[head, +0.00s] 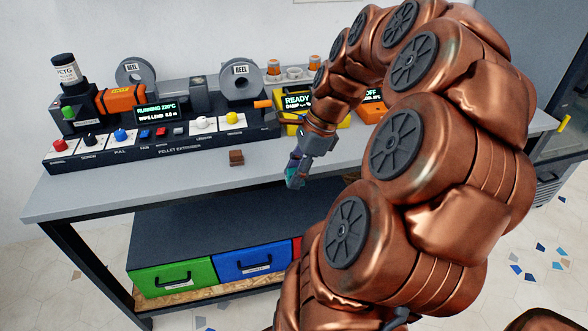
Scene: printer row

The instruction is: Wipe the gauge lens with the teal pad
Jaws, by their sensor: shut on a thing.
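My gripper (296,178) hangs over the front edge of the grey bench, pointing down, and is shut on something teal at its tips. This looks like the teal pad (292,171), but it is small and partly covered by the fingers. I cannot make out a gauge lens in the head view. My copper arm covers much of the right half, including part of the bench.
The pellet extruder (165,148) with its buttons and knobs fills the bench's (120,190) left. A small brown block (236,157) lies in front of it. A yellow unit (295,101) and an orange unit (371,110) stand behind my arm. Green (172,277) and blue (252,264) drawers are below.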

